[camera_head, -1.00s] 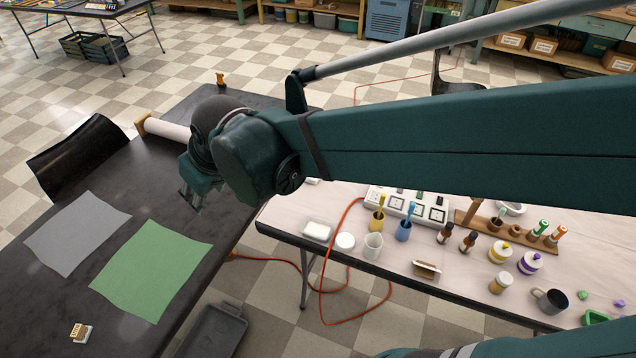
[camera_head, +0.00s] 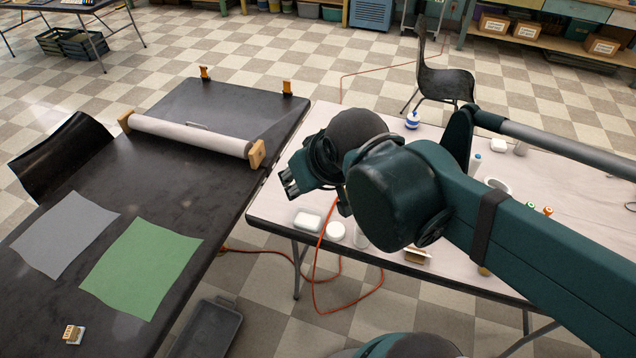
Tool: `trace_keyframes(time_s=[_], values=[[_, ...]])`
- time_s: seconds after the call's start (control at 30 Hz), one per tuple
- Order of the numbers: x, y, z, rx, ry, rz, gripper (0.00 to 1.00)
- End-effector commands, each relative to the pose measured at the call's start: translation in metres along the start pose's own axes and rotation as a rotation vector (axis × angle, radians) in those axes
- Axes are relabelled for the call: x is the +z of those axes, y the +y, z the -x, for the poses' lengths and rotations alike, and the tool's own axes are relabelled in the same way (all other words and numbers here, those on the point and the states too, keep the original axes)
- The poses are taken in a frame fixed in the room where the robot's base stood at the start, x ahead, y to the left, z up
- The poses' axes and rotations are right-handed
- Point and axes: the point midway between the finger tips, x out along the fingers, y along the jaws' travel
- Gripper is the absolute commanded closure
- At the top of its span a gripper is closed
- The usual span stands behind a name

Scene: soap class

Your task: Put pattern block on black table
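The black table (camera_head: 120,290) fills the left side. A small tan-and-white block (camera_head: 73,333) lies on its near-left part. A similar small brown-and-white block (camera_head: 418,254) lies on the pale table (camera_head: 268,212), partly hidden by my arm. Which of these is the pattern block I cannot tell for certain. My gripper (camera_head: 289,185) hangs above the pale table's left side, near the gap between the tables. No object shows in it, and its fingers are too small to tell whether they are open.
A grey sheet (camera_head: 63,235) and a green sheet (camera_head: 142,267) lie on the black table, with a long roller (camera_head: 190,137) farther back. White soaps (camera_head: 307,221) sit near the pale table's front edge. A grey bin (camera_head: 208,328) and orange cable (camera_head: 325,286) are below. My arm hides much of the pale table.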

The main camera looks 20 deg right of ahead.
Motion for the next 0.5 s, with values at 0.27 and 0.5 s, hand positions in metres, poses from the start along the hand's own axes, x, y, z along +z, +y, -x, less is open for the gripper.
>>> trace_keyframes(time_s=[0.27, 0.5], values=[[0.020, 0.023, 0.008, 0.035, 0.013, -0.055, 0.64], [0.021, 0.025, 0.009, 0.038, 0.014, -0.059, 0.64]])
